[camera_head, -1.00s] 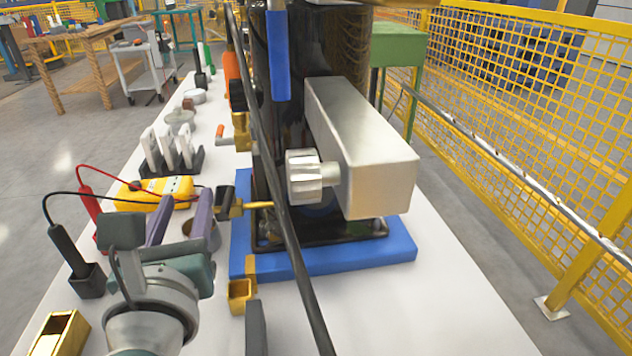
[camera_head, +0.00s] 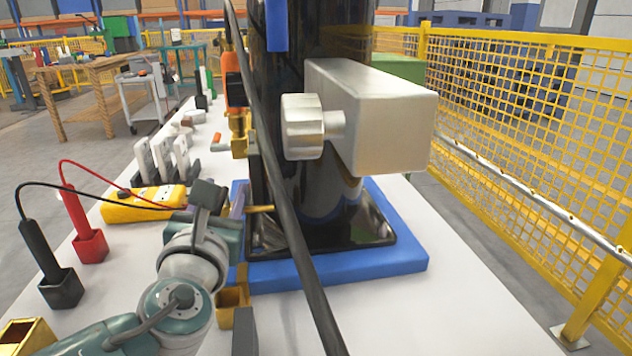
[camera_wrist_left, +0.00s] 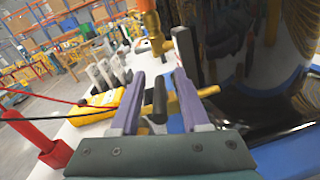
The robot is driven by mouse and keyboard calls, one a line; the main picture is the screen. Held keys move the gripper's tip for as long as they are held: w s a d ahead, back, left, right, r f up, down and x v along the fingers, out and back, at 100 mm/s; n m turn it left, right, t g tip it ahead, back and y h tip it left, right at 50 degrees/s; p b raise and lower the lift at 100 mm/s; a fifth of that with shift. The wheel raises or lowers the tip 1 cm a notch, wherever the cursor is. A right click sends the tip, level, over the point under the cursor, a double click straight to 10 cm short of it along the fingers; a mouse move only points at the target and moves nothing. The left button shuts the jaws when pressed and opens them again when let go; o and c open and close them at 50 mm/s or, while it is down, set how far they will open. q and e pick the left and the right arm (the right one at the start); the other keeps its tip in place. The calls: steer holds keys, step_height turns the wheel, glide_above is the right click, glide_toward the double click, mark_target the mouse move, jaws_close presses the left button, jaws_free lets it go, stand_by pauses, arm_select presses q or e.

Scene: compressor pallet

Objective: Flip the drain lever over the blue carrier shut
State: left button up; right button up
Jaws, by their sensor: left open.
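The blue carrier (camera_head: 345,267) lies on the white table under a glossy black tank (camera_head: 330,210). The drain lever's brass stem (camera_head: 262,208) sticks out to the left of the tank above the carrier; its handle is hidden by my left gripper in the head view. In the left wrist view the lever's black handle (camera_wrist_left: 160,99) shows between the two purple fingers, with the brass stem (camera_wrist_left: 207,91) to the right. My left gripper (camera_wrist_left: 158,80) is open around the handle; I cannot tell whether a finger touches it. My right gripper is not in view.
A yellow meter (camera_head: 140,206) and red (camera_head: 90,245) and black (camera_head: 60,285) probe holders stand to the left. A grey metal box with a knob (camera_head: 303,127) juts from the tank. A black hose (camera_head: 285,205) crosses in front. A brass cup (camera_head: 232,303) sits near the carrier's front.

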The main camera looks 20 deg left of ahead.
arm_select(q)
steer(key=shift+w, duration=0.1)
jaws_close()
stand_by(0.3)
